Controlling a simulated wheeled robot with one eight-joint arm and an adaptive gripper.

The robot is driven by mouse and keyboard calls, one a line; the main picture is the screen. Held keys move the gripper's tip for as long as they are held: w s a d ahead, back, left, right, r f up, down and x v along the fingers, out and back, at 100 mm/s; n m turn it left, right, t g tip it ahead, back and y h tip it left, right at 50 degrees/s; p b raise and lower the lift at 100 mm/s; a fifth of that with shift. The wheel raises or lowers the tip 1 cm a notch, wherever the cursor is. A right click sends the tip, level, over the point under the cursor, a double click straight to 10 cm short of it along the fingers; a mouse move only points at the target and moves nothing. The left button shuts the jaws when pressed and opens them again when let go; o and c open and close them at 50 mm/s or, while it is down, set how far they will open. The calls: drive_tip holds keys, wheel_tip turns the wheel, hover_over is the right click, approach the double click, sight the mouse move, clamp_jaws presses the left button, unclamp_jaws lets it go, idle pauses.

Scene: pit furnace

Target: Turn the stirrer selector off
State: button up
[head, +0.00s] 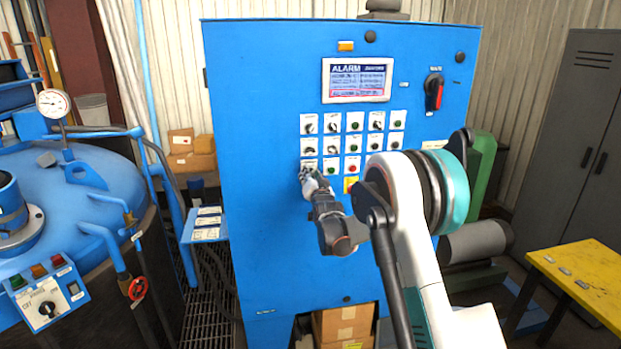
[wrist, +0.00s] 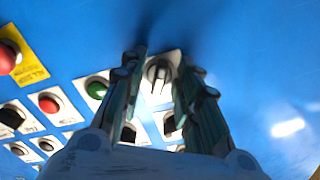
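The selector at my fingers is a small dark knob (wrist: 158,73) on a pale square plate, at the lower left of the button grid on the blue cabinet. In the wrist view it lies between my two fingertips. My gripper (wrist: 162,62) is open around it, with a small gap showing on each side. In the head view my gripper (head: 307,174) is at the cabinet face and hides most of this knob. I cannot read the label, so I cannot confirm it is the stirrer selector. The knob's exact pointing direction is unclear.
A green button (wrist: 97,89) and a red button (wrist: 49,103) sit beside the knob, and a red stop button on a yellow plate (wrist: 33,72) lies further left. The blue cabinet (head: 255,230) also carries a red-handled main switch (head: 434,92). A yellow table (head: 590,270) stands at right.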

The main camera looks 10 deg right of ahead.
clamp_jaws()
drive_tip(key=shift+n, duration=0.3)
drive_tip(key=n+b, duration=0.5)
drive_tip(key=n, duration=0.6)
drive_tip(key=shift+d+b, duration=0.2)
drive_tip(key=shift+b, duration=0.15)
drive_tip(key=shift+n, duration=0.3)
